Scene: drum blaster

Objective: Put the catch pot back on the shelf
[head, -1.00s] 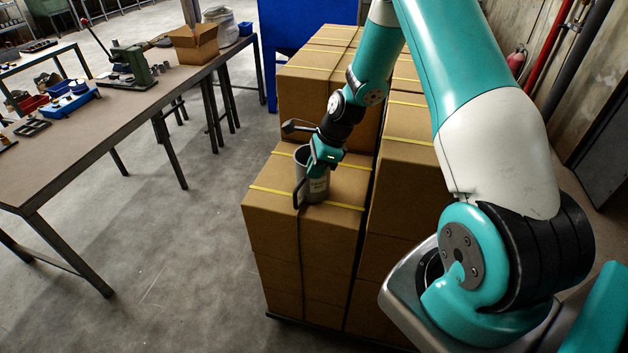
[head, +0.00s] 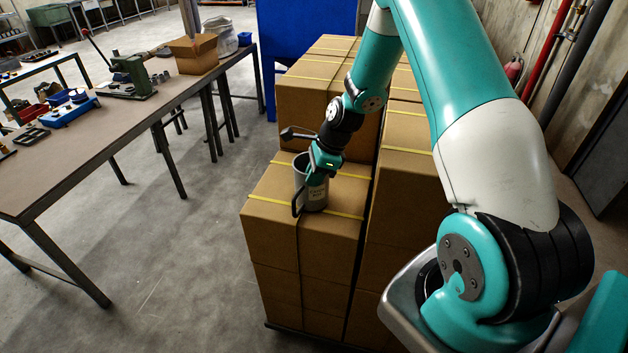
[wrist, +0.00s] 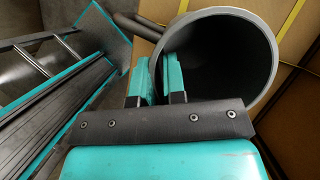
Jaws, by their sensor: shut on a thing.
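The catch pot (head: 314,194) is a grey cylinder with an open top, a dark side handle and a small label. It is upright on or just above the top of the front carton stack (head: 270,205); I cannot tell if it touches. My gripper (head: 324,165) is at the pot's rim from above. In the wrist view my gripper (wrist: 163,75) has its teal fingers close together at the left part of the pot's rim (wrist: 272,40), shut on the pot wall. The pot's inside looks dark and empty. No shelf can be made out for certain.
Taller carton stacks (head: 405,160) stand behind and to the right, bound with yellow straps. A blue panel (head: 300,28) is behind them. A workbench (head: 90,150) on the left holds a press, a blue tray and an open cardboard box (head: 194,55). Bare floor lies between bench and cartons.

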